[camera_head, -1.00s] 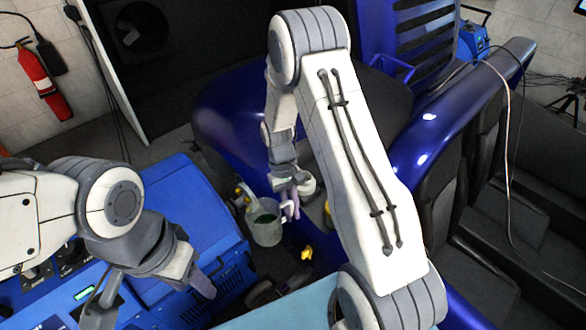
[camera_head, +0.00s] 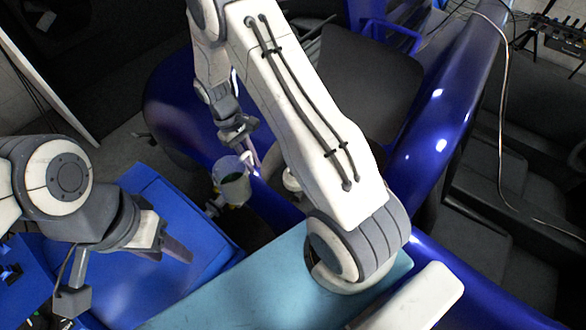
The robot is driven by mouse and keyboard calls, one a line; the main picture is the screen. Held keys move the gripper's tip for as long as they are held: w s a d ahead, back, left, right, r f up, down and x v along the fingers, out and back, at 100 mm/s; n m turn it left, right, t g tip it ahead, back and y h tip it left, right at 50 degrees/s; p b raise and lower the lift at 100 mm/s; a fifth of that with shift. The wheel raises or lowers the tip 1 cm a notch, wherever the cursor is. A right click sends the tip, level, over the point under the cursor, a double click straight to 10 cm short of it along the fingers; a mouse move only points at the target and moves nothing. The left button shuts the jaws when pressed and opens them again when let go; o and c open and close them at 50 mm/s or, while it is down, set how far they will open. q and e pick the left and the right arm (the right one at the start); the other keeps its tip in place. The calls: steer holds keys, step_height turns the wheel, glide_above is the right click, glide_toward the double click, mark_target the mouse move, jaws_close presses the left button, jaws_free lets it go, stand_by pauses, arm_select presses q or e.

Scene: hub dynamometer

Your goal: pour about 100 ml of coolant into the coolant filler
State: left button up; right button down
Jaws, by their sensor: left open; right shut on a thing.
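A clear jug (camera_head: 233,187) with dark green liquid is in the middle of the head view. My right gripper (camera_head: 251,162) is shut on the jug at its right side, seemingly at the handle. The jug is held up in front of the blue vehicle, and its mouth faces mostly up; any slight tilt is hard to judge. A round white part (camera_head: 291,180) shows just right of the jug, partly behind my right arm. I cannot tell whether it is the coolant filler. My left gripper (camera_head: 124,276) is open and empty at the lower left, over the blue equipment.
A light blue surface (camera_head: 245,285) is at the front. A blue cabinet (camera_head: 165,200) stands below the jug's left. Dark floor shows between cabinet and vehicle.

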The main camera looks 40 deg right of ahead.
steer(key=w+f+n+t+h+b, duration=0.2)
steer(key=w+n+t+b, duration=0.5)
steer(key=n, duration=1.4)
steer(key=shift+w+f+n+h+b, duration=0.35)
steer(key=shift+w+b, duration=1.95)
steer(key=shift+w, duration=2.1)
